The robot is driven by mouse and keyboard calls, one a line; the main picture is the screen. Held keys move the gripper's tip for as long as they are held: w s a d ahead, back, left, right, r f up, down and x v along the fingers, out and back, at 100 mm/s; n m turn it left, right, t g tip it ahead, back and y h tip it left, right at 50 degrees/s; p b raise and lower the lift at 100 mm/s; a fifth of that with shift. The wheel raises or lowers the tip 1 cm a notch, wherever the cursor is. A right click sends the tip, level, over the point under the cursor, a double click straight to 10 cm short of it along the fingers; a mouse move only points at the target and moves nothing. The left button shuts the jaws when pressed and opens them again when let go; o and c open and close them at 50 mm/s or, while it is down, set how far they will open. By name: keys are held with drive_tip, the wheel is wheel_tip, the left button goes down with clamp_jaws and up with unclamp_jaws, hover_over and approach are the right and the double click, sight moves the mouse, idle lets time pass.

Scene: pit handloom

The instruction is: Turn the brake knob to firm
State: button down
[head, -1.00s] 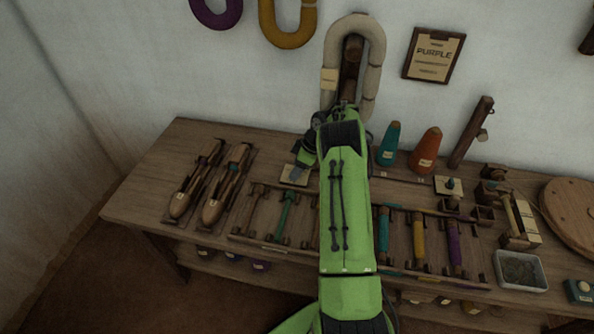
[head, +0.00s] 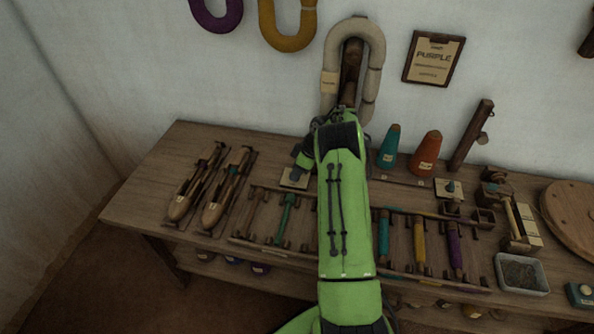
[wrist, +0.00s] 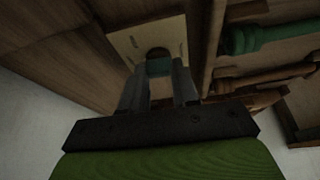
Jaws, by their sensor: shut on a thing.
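The brake knob is a small teal piece (wrist: 158,67) on a pale square plate (wrist: 124,42) with short dark marks, in the wrist view. My gripper (wrist: 158,76) is shut on the knob, with one grey finger on each side of it. A dark round spot shows just beyond the knob on the plate. In the head view the plate (head: 287,182) lies on the bench, left of my green arm, and my gripper (head: 296,171) is over it. My gripper largely hides the knob there, and I cannot read its setting.
Wooden shuttles (head: 187,193) lie left of the plate, and a rack with a green bobbin (head: 286,215) lies in front of it. Teal (head: 389,147) and orange (head: 426,153) cones stand to the right. A similar plate with a knob (head: 450,186) is farther right.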

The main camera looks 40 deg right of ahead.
drive_tip(key=m+h, duration=0.1)
drive_tip(key=m, duration=0.1)
drive_tip(key=m+t+h+b, duration=0.1)
drive_tip(key=m, duration=0.2)
drive_tip(key=shift+a+m, duration=0.2)
drive_tip(key=shift+m, duration=0.1)
drive_tip(key=m+h, duration=0.2)
drive_tip(key=m, duration=0.3)
drive_tip(key=shift+a+m+b, duration=0.1)
drive_tip(key=shift+m+b, duration=0.2)
idle(0.3)
drive_tip(key=c, duration=0.8)
unclamp_jaws()
drive_tip(key=shift+c, duration=0.2)
drive_tip(key=p+v, duration=0.4)
drive_tip(key=v, duration=1.1)
drive_tip(key=shift+a+r+p, duration=0.25)
drive_tip(key=shift+r+p, duration=0.05)
drive_tip(key=shift+r, duration=0.1)
